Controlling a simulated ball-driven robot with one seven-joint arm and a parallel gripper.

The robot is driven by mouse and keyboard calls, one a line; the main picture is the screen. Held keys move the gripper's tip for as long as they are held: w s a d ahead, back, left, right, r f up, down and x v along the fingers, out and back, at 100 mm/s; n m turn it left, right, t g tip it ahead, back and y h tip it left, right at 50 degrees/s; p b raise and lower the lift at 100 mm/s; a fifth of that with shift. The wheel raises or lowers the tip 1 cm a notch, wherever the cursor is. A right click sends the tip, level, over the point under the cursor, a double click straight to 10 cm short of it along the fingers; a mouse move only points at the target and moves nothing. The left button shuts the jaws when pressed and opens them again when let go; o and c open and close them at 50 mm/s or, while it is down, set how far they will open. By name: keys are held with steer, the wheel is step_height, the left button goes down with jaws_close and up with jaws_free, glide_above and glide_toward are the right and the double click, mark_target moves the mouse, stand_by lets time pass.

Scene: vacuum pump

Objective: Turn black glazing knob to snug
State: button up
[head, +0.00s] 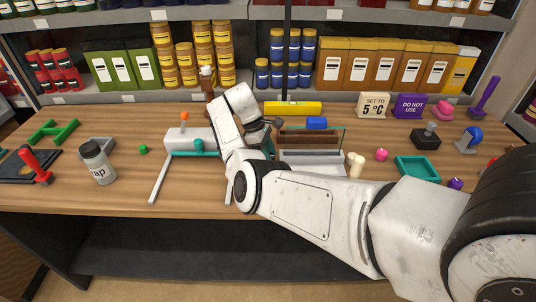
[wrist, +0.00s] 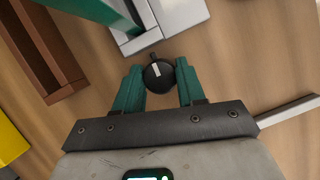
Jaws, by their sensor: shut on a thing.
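The black glazing knob (wrist: 159,76) is round with a white mark on its face. It sits at the corner of a pale grey frame (wrist: 141,43) that holds a green strip (wrist: 108,12). My gripper (wrist: 160,70) has its two green fingers on either side of the knob and is shut on it. The glazed piece (head: 312,158) stands just right of my wrist there.
A brown wooden channel (wrist: 43,52) lies beside the frame. A white box with an orange top knob (head: 184,136) stands left of my arm. A labelled grey jar (head: 97,162) and a teal tray (head: 417,168) are farther out. Stocked shelves line the back.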

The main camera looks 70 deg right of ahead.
steer(key=shift+m+y, duration=0.4)
steer(key=shift+m, duration=0.7)
steer(key=shift+r, duration=0.1)
steer(key=o, duration=1.1)
steer(key=shift+c, duration=0.2)
